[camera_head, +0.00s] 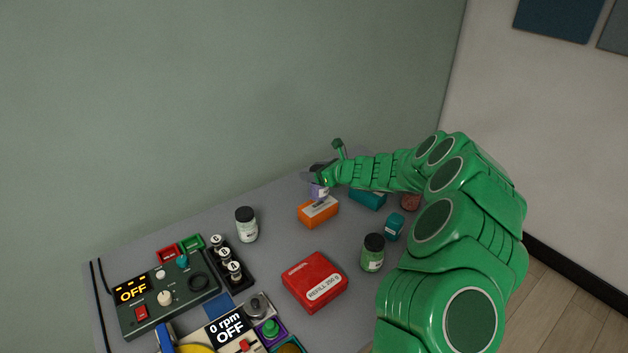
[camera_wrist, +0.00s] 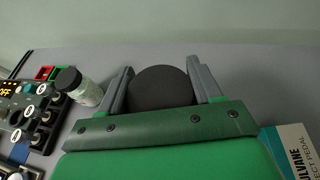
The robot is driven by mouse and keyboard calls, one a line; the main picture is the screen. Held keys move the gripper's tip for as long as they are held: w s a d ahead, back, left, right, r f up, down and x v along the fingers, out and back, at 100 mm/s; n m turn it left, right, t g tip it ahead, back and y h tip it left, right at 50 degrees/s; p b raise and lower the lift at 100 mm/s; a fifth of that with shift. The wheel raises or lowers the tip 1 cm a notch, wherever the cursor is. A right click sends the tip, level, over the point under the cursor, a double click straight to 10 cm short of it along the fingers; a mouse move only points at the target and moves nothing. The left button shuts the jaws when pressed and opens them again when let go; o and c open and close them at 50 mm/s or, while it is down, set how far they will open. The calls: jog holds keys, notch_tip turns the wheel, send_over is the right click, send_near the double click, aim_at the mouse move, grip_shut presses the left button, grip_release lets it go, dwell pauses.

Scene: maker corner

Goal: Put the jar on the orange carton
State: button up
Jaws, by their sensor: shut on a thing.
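My gripper (camera_head: 319,179) is shut on a jar (camera_head: 320,192) with a pale purple side. In the wrist view its round black lid (camera_wrist: 162,88) sits between the two fingers of my gripper (camera_wrist: 162,90). The orange carton (camera_head: 318,216) lies on the table just below the held jar in the head view. The jar's lower end shows at the carton's back edge; I cannot tell whether it touches the carton or hangs above or behind it. The carton is hidden in the wrist view.
A clear jar (camera_head: 246,226) with a dark lid stands left, a green jar (camera_head: 372,255) front right. A red box (camera_head: 315,282) lies in front. Teal boxes (camera_head: 394,227) (camera_head: 368,200) are near my arm. A control panel (camera_head: 170,296) fills the left. Grey table (camera_head: 275,240) between is free.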

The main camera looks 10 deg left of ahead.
jog(key=shift+w+a+f, duration=0.1)
jog(key=shift+w+f, duration=0.1)
jog(key=shift+f, duration=1.5)
jog(key=o, duration=1.3)
jog(key=shift+f, duration=0.15)
jog(key=shift+o, duration=0.2)
jog(key=shift+s+r, duration=0.1)
jog(key=shift+r, duration=0.1)
jog(key=v, duration=1.2)
